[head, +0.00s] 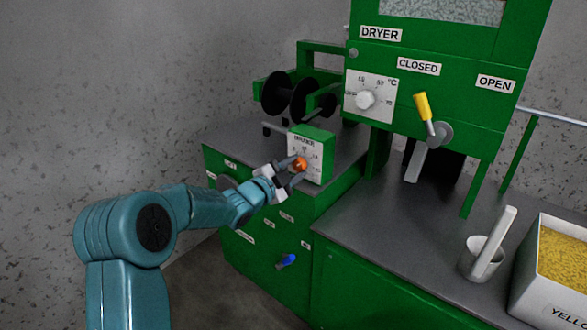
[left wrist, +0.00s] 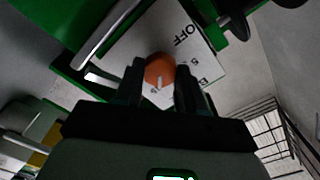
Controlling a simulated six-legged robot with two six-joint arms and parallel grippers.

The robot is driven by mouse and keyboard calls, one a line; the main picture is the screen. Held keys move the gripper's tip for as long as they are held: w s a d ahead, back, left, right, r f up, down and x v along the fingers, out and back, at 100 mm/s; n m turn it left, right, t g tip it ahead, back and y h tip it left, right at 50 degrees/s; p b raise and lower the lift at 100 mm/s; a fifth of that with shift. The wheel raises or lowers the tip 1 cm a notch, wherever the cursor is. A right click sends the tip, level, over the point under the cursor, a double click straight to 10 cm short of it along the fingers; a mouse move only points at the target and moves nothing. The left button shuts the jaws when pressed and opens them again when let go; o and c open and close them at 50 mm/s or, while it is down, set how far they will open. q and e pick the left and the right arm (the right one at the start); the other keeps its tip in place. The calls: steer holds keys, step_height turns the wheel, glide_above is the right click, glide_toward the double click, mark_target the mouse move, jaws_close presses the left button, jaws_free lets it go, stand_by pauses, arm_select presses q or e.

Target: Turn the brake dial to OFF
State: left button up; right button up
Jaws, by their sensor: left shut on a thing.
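The orange brake dial (head: 300,163) sits on the white front plate (head: 313,152) of a small green box on the left machine's top. My left gripper (head: 284,175) reaches it from the left. In the left wrist view the dial (left wrist: 160,71) sits between the two dark fingers of my left gripper (left wrist: 160,84), which is shut on it. The word OFF (left wrist: 174,36) and some scale figures show on the plate around the dial. A pale mark on the dial points down in that view, away from OFF. My right gripper is not in view.
A black spool (head: 283,93) stands behind the brake box. To the right is a green dryer with a white dial (head: 365,99) and a yellow-handled lever (head: 423,107). A cup with a scoop (head: 483,256) and a bin of yellow pellets (head: 563,258) stand on the right counter.

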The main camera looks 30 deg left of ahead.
arm_select(q)
steer(key=n, duration=0.3)
steer(key=shift+n+p, duration=0.3)
steer(key=shift+p, duration=0.1)
steer(key=n+p, duration=0.1)
steer(key=n, duration=0.2)
steer(key=shift+n, duration=0.3)
steer(key=n+p, duration=0.1)
steer(key=n, duration=0.2)
steer(key=shift+n+p, duration=0.3)
steer(key=n+p, duration=0.1)
steer(key=n, duration=0.2)
steer(key=shift+n, duration=0.3)
steer(key=n+p, duration=0.2)
steer(key=n, duration=0.1)
steer(key=shift+n, duration=0.3)
steer(key=n+p, duration=0.1)
steer(key=n, duration=0.2)
steer(key=shift+n, duration=0.4)
steer(key=n+p, duration=0.1)
steer(key=n, duration=0.2)
steer(key=shift+p, duration=0.4)
steer(key=shift+n+p, duration=0.55)
steer(key=shift+n, duration=1.15)
steer(key=shift+f, duration=0.1)
